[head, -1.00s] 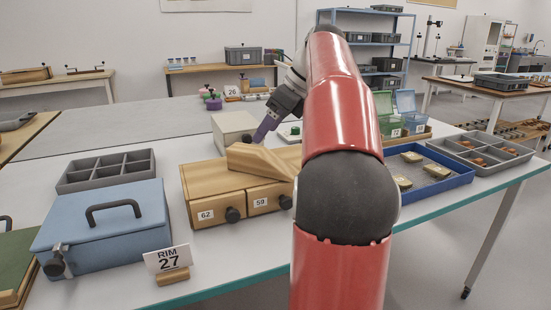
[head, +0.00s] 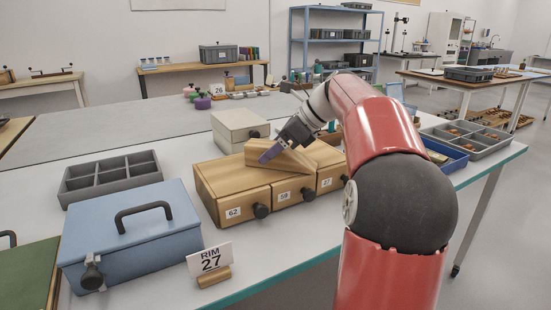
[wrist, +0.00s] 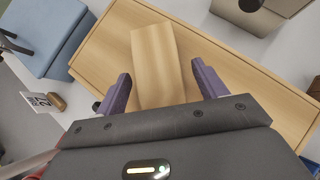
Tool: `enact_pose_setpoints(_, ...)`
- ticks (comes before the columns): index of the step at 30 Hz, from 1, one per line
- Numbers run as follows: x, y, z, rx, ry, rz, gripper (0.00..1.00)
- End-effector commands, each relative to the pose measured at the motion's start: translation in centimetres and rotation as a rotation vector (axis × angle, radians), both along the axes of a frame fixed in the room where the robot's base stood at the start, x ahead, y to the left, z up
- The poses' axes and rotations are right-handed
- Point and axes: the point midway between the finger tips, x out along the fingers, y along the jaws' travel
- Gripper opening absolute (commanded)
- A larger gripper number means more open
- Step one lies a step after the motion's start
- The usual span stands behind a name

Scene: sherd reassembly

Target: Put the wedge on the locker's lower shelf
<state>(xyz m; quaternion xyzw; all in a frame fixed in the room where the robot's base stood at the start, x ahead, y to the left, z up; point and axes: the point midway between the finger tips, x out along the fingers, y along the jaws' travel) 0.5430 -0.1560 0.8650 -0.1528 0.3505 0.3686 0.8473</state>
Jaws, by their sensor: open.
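The wedge is a pale wooden block (head: 288,163) lying on top of a wooden drawer cabinet (head: 232,178). It also shows in the wrist view (wrist: 156,58). My gripper (head: 268,154) is open, with purple fingers low over the wedge. In the wrist view my gripper (wrist: 160,88) has one finger on each side of the wedge's near part, with a gap visible on the right. Contact on the left is hard to tell. I cannot make out a locker with an open lower shelf.
A light grey box with a dark knob (head: 238,128) stands behind the cabinet. A blue lidded box (head: 130,240), a grey divided tray (head: 112,176) and a RIM 27 sign (head: 210,260) are to the left. A blue tray (head: 446,155) lies right, partly behind my arm.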

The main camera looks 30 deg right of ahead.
Motion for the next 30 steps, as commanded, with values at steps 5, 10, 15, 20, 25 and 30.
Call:
enact_pose_setpoints(5,0.77,0.83,-1.23,-0.001,0.001,-0.001,0.71)
enact_pose_setpoints(10,0.83,0.88,-1.25,-0.001,0.001,-0.001,0.71)
enact_pose_setpoints(15,0.81,0.87,-1.24,-0.001,0.001,-0.001,0.56)
enact_pose_setpoints(20,0.81,0.86,-1.24,0.000,0.001,-0.002,0.36)
enact_pose_setpoints(25,0.81,0.87,-1.20,0.000,0.000,-0.001,0.19)
enact_pose_setpoints(30,0.81,0.86,-1.18,0.000,0.000,-0.001,0.14)
